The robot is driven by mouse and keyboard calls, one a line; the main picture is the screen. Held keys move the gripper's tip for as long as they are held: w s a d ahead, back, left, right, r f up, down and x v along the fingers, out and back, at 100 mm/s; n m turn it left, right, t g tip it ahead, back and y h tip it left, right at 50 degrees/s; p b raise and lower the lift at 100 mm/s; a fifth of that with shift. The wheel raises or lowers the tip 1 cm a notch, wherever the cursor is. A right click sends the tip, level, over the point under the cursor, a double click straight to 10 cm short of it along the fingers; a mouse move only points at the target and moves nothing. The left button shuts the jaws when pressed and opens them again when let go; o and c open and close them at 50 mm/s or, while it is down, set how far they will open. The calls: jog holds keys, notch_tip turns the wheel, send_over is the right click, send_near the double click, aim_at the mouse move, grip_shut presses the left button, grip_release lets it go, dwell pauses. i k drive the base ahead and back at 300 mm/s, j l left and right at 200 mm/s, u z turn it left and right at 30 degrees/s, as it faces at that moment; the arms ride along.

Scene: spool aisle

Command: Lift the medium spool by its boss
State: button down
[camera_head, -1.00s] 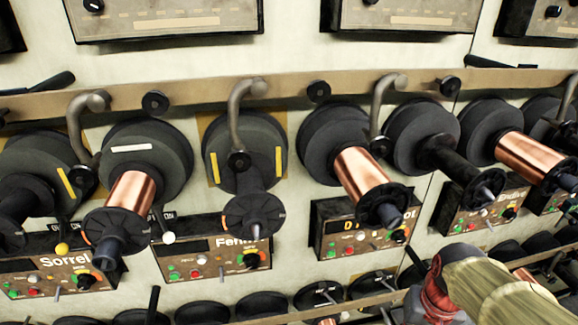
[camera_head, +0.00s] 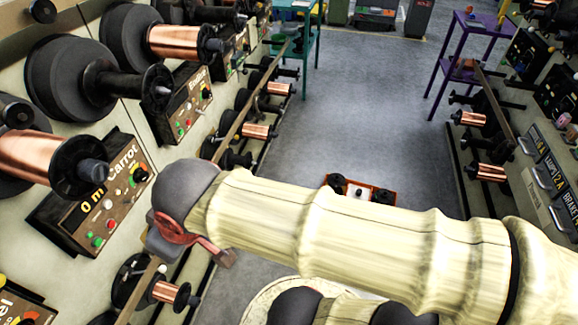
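Copper-wound spools with black flanges stick out from the left machine wall: one at near left (camera_head: 30,155), one above it at the top (camera_head: 175,40). A bare black spindle with a flange (camera_head: 130,82) sits between them. Smaller copper spools (camera_head: 257,132) line a lower row. An orange tray (camera_head: 392,203) on the floor holds small black and white items, partly hidden by my arm. I cannot tell which thing is the medium spool. My arm crosses the lower picture in a cream sleeve, with a grey rounded joint and red strap at its left. I cannot make out my gripper's fingers.
A grey floor aisle (camera_head: 350,100) runs clear ahead. A teal stand (camera_head: 310,50) is at its far left and a purple stand (camera_head: 440,75) at its right. More machines with spools (camera_head: 488,172) line the right. Control boxes (camera_head: 100,200) jut from the left wall.

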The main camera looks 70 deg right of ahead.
aim_at(335, 181)
jog(key=z, duration=2.95)
